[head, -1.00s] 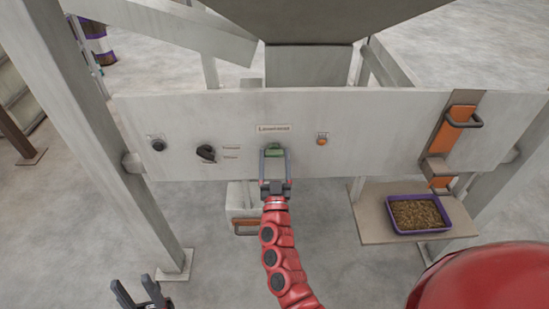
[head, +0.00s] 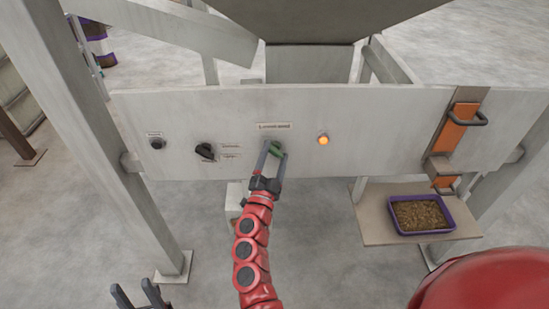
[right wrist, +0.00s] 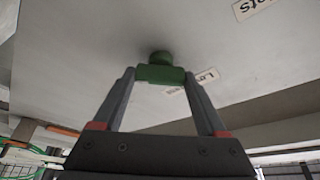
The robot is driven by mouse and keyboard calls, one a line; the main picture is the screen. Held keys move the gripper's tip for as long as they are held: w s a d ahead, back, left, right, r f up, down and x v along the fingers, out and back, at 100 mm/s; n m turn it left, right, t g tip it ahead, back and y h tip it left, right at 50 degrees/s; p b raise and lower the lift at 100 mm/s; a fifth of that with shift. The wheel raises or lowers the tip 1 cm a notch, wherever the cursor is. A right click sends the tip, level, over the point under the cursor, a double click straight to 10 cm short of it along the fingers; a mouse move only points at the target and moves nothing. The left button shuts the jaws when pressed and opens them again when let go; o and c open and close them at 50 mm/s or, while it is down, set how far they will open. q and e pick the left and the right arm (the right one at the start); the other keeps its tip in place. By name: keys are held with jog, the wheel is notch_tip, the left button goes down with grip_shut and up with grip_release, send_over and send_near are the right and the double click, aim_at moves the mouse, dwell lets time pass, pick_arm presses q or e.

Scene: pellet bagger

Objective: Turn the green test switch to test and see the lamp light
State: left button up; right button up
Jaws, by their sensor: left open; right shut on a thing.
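The green test switch (head: 275,148) is on the grey panel below a small label, its handle tilted in the head view. My right gripper (head: 271,158) is shut on it. In the right wrist view the green switch (right wrist: 160,74) sits between the two fingertips, its round base against the panel. The lamp (head: 323,140), to the right of the switch, glows bright orange. My left gripper (head: 138,296) is open and empty at the bottom left, away from the panel.
A black selector knob (head: 205,151) and a small dark button (head: 157,144) are on the panel's left. An orange slide with a handle (head: 460,125) is at the right. A purple tray of pellets (head: 455,229) stands on a shelf (head: 375,232) below.

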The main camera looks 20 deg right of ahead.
jog(key=shift+m+g, duration=0.6)
jog(key=shift+m, duration=1.3)
jog(key=o, duration=1.3)
jog(key=shift+b, duration=0.3)
jog(key=b+v, duration=0.1)
jog(key=v, duration=1.6)
jog(key=shift+a+b, duration=0.25)
jog(key=shift+b, duration=0.1)
